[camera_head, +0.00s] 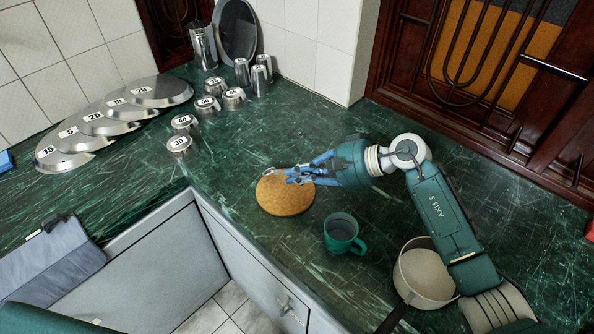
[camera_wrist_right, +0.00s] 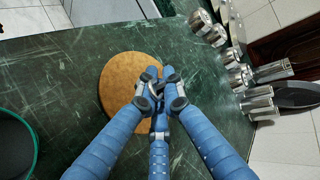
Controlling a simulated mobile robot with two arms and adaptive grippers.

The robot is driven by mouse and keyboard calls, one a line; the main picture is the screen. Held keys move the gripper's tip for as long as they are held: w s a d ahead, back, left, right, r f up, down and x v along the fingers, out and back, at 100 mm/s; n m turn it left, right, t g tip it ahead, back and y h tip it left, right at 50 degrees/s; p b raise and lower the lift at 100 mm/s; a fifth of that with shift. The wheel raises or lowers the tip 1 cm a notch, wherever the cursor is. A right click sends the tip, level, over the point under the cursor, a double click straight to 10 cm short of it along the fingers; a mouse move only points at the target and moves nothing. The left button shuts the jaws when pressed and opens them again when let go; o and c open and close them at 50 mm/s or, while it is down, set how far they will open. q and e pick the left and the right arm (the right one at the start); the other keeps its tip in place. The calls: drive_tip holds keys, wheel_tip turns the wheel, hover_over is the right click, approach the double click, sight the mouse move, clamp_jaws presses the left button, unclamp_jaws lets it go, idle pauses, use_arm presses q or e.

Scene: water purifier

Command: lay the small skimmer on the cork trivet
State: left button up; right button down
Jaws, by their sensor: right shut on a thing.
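The round cork trivet (camera_head: 283,203) lies on the green counter; it also shows in the right wrist view (camera_wrist_right: 117,85). My right gripper (camera_head: 292,175) reaches in from the right and its fingers are over the trivet's back part. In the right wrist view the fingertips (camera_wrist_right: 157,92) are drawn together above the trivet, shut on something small. A small pale end, perhaps part of the skimmer (camera_head: 268,171), shows just past the fingertips in the head view. The rest is hidden by the fingers, and I cannot tell whether it touches the trivet.
A green mug (camera_head: 342,232) stands just right of the trivet, and a pot (camera_head: 424,275) stands farther right, below my arm. Numbered metal lids (camera_head: 115,115) and small metal weights (camera_head: 182,145) are at the back left. The counter's front edge is close to the trivet.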

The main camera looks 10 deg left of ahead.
drive_tip(key=c, duration=1.4)
unclamp_jaws()
drive_tip(key=shift+f, duration=0.1)
drive_tip(key=shift+o, duration=0.2)
drive_tip(key=shift+r+p, duration=0.45)
drive_tip(key=shift+r, duration=3.1)
drive_tip(key=shift+s+f, duration=0.1)
